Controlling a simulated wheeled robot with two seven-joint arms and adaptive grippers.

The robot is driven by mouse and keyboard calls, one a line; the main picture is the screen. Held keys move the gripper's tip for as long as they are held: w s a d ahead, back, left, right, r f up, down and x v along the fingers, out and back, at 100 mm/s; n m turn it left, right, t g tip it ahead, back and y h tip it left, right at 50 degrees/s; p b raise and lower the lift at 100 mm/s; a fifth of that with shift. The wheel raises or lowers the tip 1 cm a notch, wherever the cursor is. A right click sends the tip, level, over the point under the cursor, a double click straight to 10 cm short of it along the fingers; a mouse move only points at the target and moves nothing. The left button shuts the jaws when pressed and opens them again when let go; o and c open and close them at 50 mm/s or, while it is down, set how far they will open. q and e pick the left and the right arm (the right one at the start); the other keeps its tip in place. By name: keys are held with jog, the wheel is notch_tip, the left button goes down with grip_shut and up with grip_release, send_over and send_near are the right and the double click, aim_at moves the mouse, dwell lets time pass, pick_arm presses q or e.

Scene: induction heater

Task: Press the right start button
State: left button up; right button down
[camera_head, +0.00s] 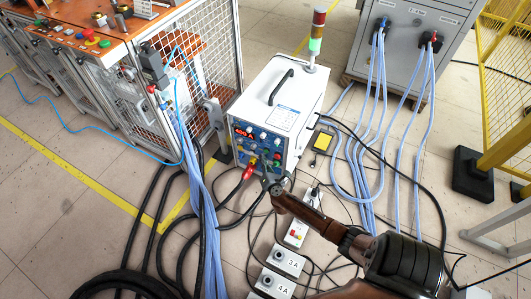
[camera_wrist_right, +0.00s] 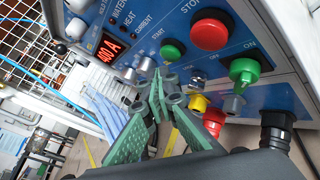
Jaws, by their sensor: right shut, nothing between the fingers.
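The white induction heater (camera_head: 280,95) stands upright on the floor, with a blue control panel and a lit red display (camera_head: 244,130). In the right wrist view a green button (camera_wrist_right: 171,52), labelled START, lies left of a large red STOP button (camera_wrist_right: 210,31). A green ON/OFF knob (camera_wrist_right: 244,70) is further right. My right gripper (camera_head: 268,183) is in front of the panel's lower part. Its green fingers (camera_wrist_right: 166,88) are shut and empty, with tips just below the START button in the wrist view. I cannot tell whether they touch the panel. My left gripper is not in view.
Red (camera_wrist_right: 215,118) and black (camera_wrist_right: 277,128) plugs sit low on the panel. Cables cover the floor around the heater. A caged orange bench (camera_head: 60,52) with coloured buttons stands left, a grey cabinet (camera_head: 400,50) behind right. Small boxes (camera_head: 284,262) lie below the arm.

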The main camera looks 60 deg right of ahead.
jog(key=a, duration=0.5)
jog(key=shift+s+p, duration=0.2)
jog(key=shift+p, duration=0.1)
dwell(0.7)
